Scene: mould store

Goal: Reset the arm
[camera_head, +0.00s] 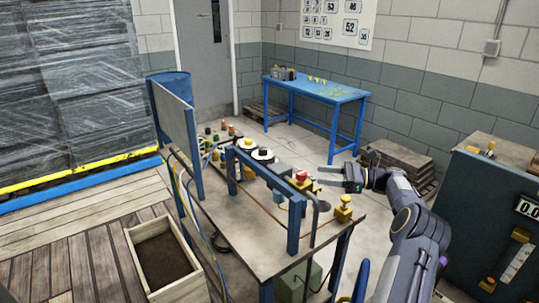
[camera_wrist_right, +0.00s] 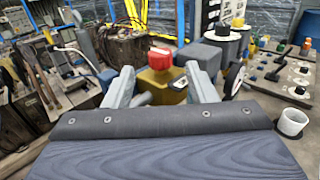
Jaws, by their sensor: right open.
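My right arm (camera_head: 408,225) comes in from the lower right of the head view and reaches over the right end of the workbench. Its gripper (camera_head: 322,177) points left, with two pale fingers apart and nothing visible between them. In the right wrist view the open gripper (camera_wrist_right: 163,82) shows a finger on each side of the picture's middle. Beyond the fingers is a yellow box with a red button (camera_wrist_right: 160,58). The red button (camera_head: 301,175) stands just left of the fingertips in the head view. Whether the fingers touch the box I cannot tell. My left gripper is out of view.
The workbench (camera_head: 262,262) carries a blue frame (camera_head: 293,230) and several small parts. A white cup (camera_wrist_right: 292,122) shows at the right of the wrist view. A dark cabinet (camera_head: 480,205) stands right of my arm.

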